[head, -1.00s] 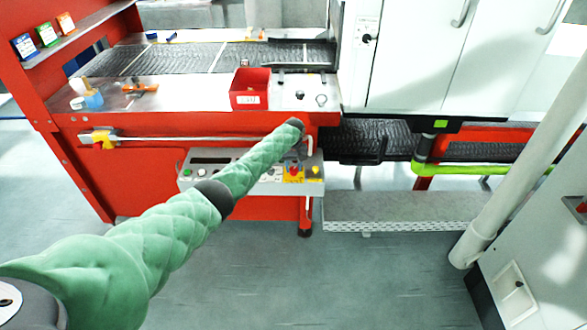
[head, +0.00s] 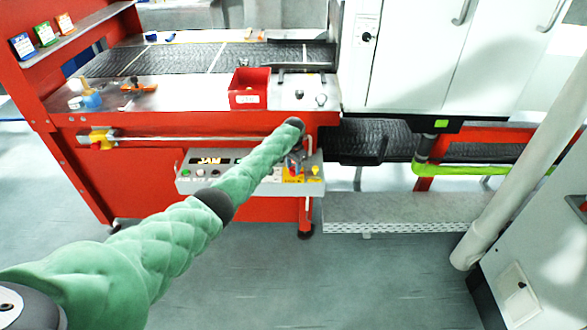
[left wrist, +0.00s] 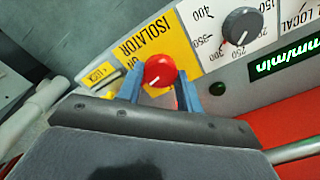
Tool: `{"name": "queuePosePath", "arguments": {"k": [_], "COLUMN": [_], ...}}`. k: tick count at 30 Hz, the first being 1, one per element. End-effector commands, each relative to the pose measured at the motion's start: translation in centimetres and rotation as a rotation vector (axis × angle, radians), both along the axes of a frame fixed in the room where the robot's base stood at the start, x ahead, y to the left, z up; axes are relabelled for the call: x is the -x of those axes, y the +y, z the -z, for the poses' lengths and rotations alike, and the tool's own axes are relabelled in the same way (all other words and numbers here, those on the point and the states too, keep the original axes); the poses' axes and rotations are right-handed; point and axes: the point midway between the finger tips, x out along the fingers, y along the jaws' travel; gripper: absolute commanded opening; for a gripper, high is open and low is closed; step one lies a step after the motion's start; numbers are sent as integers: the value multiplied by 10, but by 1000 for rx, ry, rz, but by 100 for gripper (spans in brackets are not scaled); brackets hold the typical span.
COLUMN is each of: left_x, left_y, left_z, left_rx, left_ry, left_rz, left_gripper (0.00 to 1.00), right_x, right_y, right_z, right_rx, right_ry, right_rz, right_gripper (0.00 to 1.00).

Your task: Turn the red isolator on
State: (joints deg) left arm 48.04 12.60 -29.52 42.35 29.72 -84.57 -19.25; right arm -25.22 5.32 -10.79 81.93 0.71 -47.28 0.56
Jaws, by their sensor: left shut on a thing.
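The red isolator (left wrist: 159,71) is a round red knob on a yellow plate lettered ISOLATOR and ON in the left wrist view. A short white mark shows on its face, toward the lower left. My left gripper (left wrist: 160,90) is shut on the knob, with one blue finger on each side of it. In the head view my left gripper (head: 298,152) reaches down to the right end of the control panel (head: 252,187), and the knob is mostly hidden there. The panel's display (head: 209,161) is lit and reads JAM. My right gripper is not in view.
A black dial (left wrist: 242,25) and a lit green mm/min readout (left wrist: 285,57) sit beside the isolator. A red bin (head: 249,89) stands on the ledge above. A metal step (head: 400,212) lies to the right.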

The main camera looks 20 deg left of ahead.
Motion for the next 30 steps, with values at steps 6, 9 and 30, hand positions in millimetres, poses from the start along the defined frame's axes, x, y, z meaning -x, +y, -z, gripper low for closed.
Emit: {"name": "queuePosePath", "arguments": {"k": [6, 9, 30], "left_x": [1, 1, 0], "left_y": [0, 0, 0], "left_z": [1, 1, 1], "left_rx": [0, 0, 0], "left_ry": [1, 1, 1], "left_rz": [125, 162, 217], "left_gripper": [13, 13, 42], "right_x": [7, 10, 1], "right_y": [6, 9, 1], "right_z": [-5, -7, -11], "right_rx": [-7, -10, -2], "right_ry": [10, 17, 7], "right_rz": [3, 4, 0], "right_gripper": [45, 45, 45]}}
